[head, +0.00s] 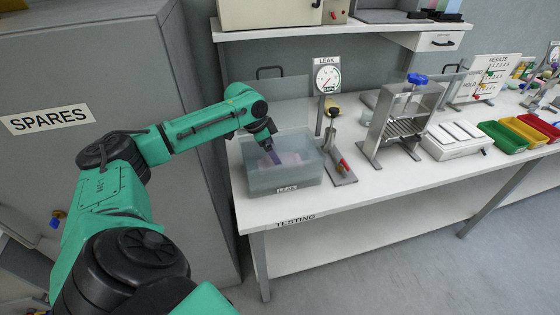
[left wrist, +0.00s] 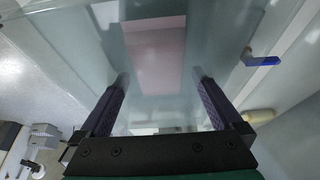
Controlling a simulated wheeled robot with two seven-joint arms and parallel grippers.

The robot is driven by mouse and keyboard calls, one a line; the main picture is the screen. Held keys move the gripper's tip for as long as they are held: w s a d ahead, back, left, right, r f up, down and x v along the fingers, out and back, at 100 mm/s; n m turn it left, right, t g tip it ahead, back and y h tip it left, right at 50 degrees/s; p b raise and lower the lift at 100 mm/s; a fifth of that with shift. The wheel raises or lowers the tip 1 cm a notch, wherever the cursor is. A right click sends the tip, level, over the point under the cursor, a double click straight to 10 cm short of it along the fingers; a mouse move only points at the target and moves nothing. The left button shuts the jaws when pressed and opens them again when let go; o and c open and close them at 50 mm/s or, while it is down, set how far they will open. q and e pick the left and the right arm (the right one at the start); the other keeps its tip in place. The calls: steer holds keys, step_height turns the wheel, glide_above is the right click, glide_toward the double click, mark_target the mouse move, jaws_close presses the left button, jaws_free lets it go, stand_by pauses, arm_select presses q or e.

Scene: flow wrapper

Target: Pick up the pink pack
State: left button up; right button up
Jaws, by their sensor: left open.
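The pink pack (left wrist: 155,55) is a flat pale pink rectangle inside the clear leak tank in the left wrist view. In the head view the pack (head: 291,158) is a faint pink patch seen through the tank. My left gripper (head: 274,158) reaches down into the tank beside the pack. In the left wrist view my left gripper (left wrist: 160,88) is open, its two purple fingers wide apart, with nothing held between them. The pack lies beyond the fingertips. My right gripper is not in view.
A LEAK gauge (head: 327,78) on a post and a metal stand with a red part (head: 342,164) are just right of the tank. A metal rack (head: 402,125) and coloured trays (head: 502,136) stand farther right. A grey SPARES cabinet (head: 90,60) is at left.

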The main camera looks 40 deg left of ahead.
arm_select(q)
steer(key=shift+x, duration=1.15)
steer(key=shift+d, duration=0.1)
steer(key=c, duration=1.3)
steer(key=shift+r, duration=0.2)
